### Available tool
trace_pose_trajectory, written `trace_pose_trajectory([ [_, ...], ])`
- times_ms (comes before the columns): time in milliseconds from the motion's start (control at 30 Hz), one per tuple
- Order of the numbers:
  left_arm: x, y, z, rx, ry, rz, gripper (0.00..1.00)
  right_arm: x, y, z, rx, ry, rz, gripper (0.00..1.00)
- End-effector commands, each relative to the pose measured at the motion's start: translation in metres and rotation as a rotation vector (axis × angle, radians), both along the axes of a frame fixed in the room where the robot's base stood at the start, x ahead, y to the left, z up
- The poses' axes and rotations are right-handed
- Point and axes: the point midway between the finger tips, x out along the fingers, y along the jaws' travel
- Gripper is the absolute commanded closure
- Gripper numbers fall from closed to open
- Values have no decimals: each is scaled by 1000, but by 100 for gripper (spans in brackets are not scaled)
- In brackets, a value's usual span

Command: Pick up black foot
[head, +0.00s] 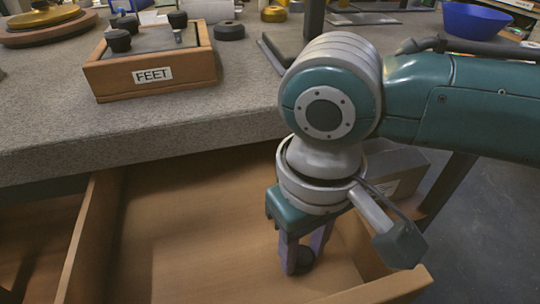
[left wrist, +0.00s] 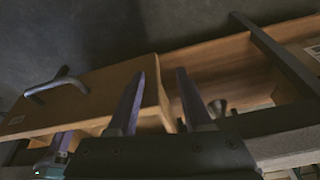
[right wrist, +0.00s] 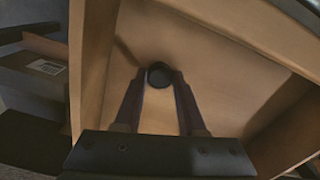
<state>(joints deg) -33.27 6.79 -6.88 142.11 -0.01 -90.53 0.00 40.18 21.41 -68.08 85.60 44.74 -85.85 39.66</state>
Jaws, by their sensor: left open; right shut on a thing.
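A small round black foot (right wrist: 158,76) sits between the fingertips of my right gripper (right wrist: 161,84), which is shut on it, inside an open wooden drawer (head: 190,245). In the head view the same gripper (head: 304,264) points down into the drawer, with the dark foot (head: 303,257) partly hidden between its fingers. Whether the foot touches the drawer floor I cannot tell. My left gripper (left wrist: 160,84) is open and empty in the left wrist view, above wooden drawers.
On the grey worktop (head: 225,105) stands a wooden box labelled FEET (head: 150,77) with several black knobs on it. A round black piece (head: 229,31) lies beside it. The drawer's walls surround my right gripper. A blue bowl (head: 475,20) stands at the back right.

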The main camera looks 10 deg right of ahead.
Motion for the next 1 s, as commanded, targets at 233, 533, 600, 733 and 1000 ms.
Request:
trace_pose_trajectory([
  [233,0,-1,0,-4,1,3,50,0,0,0,0,0,0,100],
  [533,0,-1,1,-4,1,3,50,0,0,2,0,0,0,100],
  [600,0,-1,3,-3,0,2,50,0,0,5,0,0,0,100],
  [733,0,0,10,0,1,0,50,1,0,19,2,-2,-1,100],
  [1000,0,2,35,7,0,-4,50,1,0,77,2,-3,1,100],
])
